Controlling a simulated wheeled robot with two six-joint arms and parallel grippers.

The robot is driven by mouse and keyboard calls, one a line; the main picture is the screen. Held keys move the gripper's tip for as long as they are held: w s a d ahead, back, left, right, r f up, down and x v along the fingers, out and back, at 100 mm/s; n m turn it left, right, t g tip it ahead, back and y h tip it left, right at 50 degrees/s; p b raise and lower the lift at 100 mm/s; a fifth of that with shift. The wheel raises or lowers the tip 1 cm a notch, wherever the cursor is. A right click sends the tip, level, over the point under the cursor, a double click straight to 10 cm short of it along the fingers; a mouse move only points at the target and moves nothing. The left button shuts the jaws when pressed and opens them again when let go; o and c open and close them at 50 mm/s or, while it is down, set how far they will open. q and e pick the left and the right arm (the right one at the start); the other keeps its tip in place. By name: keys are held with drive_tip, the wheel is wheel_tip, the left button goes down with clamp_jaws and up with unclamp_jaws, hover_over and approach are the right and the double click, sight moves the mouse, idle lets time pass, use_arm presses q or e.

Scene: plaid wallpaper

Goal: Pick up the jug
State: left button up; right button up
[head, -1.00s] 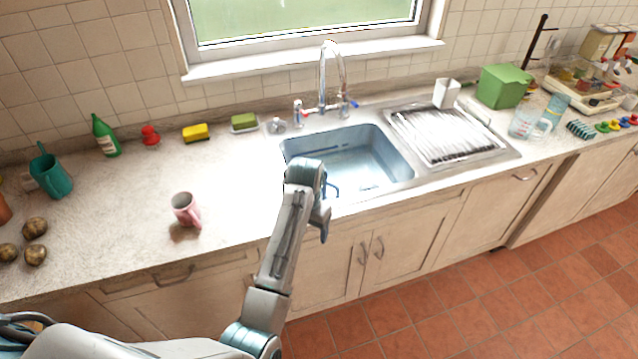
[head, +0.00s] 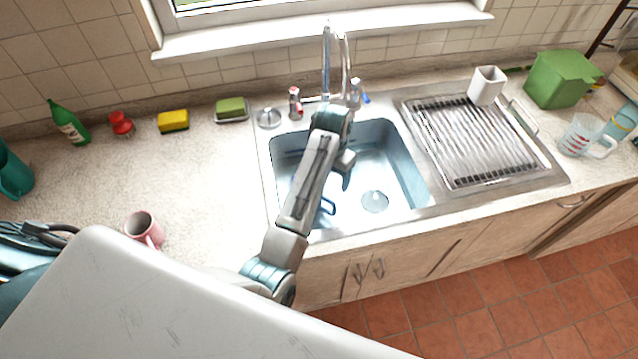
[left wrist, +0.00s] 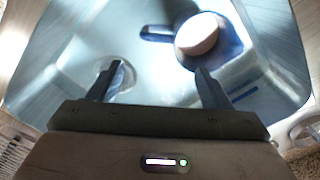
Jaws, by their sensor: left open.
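A clear measuring jug (head: 580,135) with red markings and a handle on its right stands upright on the counter, right of the drying rack. My left gripper (head: 345,178) is over the sink, well to the left of the jug, and its fingers point down. In the left wrist view the left gripper (left wrist: 157,82) is open with nothing between its fingers. The jug does not show clearly in that view. My right gripper is not in view.
A white cup (head: 487,86) stands on the drying rack (head: 470,140). A green box (head: 561,78) is behind the jug. A pink mug (head: 143,229) stands at left.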

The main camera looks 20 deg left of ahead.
sight(329, 199)
use_arm(q)
drive_tip(key=f, duration=0.1)
drive_tip(key=s+f, duration=0.1)
drive_tip(key=s+f+p, duration=0.1)
drive_tip(key=shift+f, duration=0.35)
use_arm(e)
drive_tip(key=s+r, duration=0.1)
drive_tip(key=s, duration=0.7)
use_arm(q)
drive_tip(key=shift+w+f, duration=0.25)
drive_tip(key=shift+f, duration=0.1)
drive_tip(key=f+p, duration=0.1)
drive_tip(key=f, duration=0.1)
drive_tip(key=f+p, duration=0.1)
drive_tip(key=f, duration=0.1)
drive_tip(key=shift+d+f+p, duration=0.1)
drive_tip(key=shift+d+p, duration=0.15)
drive_tip(key=shift+p, duration=0.1)
drive_tip(key=shift+s+f, duration=0.1)
drive_tip(key=shift+f, duration=0.4)
drive_tip(key=shift+c, duration=1.1)
drive_tip(key=c, duration=1.1)
drive_tip(key=shift+c, duration=0.2)
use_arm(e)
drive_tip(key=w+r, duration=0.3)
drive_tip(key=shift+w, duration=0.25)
